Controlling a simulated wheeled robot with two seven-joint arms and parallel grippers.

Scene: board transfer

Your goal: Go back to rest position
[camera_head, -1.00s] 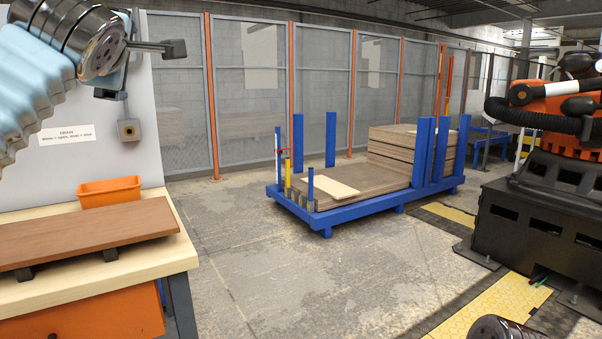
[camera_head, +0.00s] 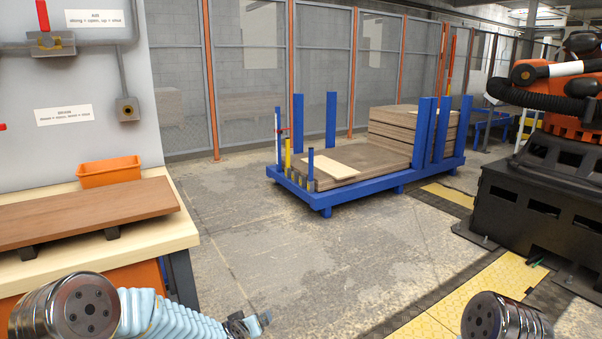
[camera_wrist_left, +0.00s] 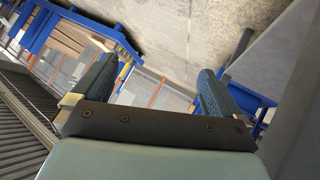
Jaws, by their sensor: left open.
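My left gripper (camera_head: 250,322) is low at the bottom of the head view, in front of the workbench's right end. Its light-blue sleeved arm comes in from the lower left. In the left wrist view its two blue fingers (camera_wrist_left: 152,82) are spread apart with nothing between them. A brown board (camera_head: 85,211) lies on dark supports on the workbench (camera_head: 150,245), clear of the gripper. Of my right arm only a metal joint shows at the bottom right of the head view; its gripper is out of view.
An orange bin (camera_head: 110,172) stands on the workbench before a grey panel (camera_head: 90,75) with a red-handled valve (camera_head: 43,14). A blue cart (camera_head: 350,198) carries stacked boards (camera_head: 405,128) and a pale board (camera_head: 330,170). An orange robot (camera_head: 575,115) stands right.

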